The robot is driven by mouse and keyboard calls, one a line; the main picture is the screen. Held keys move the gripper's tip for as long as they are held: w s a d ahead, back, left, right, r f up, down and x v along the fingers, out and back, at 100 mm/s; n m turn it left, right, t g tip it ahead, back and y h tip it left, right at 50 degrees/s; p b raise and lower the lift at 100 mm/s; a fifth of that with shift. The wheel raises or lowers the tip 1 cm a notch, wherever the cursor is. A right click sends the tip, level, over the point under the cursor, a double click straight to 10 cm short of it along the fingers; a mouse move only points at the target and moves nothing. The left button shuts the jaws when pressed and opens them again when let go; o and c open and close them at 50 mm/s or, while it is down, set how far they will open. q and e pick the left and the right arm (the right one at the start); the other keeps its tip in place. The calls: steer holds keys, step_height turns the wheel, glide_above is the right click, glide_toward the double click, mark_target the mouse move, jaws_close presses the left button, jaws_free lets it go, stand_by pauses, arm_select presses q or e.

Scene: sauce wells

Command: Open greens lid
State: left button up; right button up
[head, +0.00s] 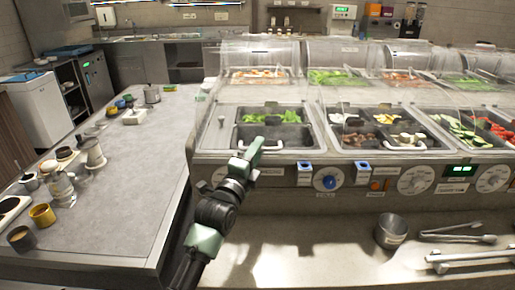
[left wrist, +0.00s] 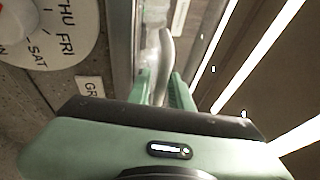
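The greens well (head: 272,117) is at the front left of the counter, with green leaves at its back. Its clear lid (head: 225,112) appears to lie down over it, with a pale looped handle (head: 300,147) along the front. My left gripper (head: 255,146) is at the left end of that handle. In the left wrist view the pale handle (left wrist: 165,50) runs between the green fingers (left wrist: 163,88), which are close together around it and look shut on it. The exact finger contact is hard to see. My right gripper is in neither view.
The panel below the well has a dial (head: 329,179) with a blue knob; a day dial (left wrist: 45,28) is beside the gripper. A metal cup (head: 391,230) and tongs (head: 460,237) lie on the lower shelf. More lidded wells (head: 372,130) continue right. A side counter (head: 130,180) stands left.

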arm_select(q)
jaws_close()
stand_by(1.5)
